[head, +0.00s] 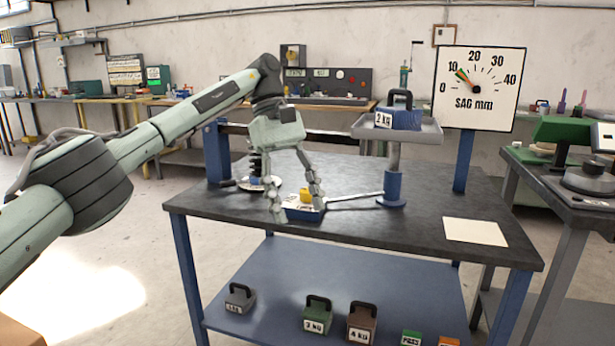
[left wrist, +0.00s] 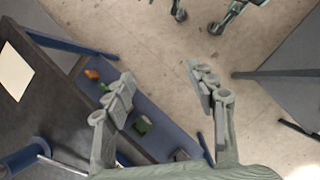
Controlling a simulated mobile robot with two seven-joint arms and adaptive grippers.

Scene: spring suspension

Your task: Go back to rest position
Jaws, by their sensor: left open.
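My left gripper (head: 296,202) hangs over the dark workbench (head: 350,215) with its fingers pointing down and spread apart, with nothing between them. In the left wrist view, my left gripper (left wrist: 160,95) is also open and empty, with floor and the lower shelf behind it. In the head view, a blue block with a yellow top (head: 305,195) shows behind the fingers; I cannot tell whether they touch it. A blue 2 KG weight (head: 398,118) stands on the grey raised tray (head: 428,136). The SAG mm dial (head: 480,88) has its needle near 10. My right gripper is not in view.
A pale card (head: 475,231) lies on the bench's right side. The blue lower shelf (head: 270,270) carries a 3 KG weight (head: 318,314), a 4 KG weight (head: 362,322) and other blocks. Another bench (head: 570,190) stands at the right.

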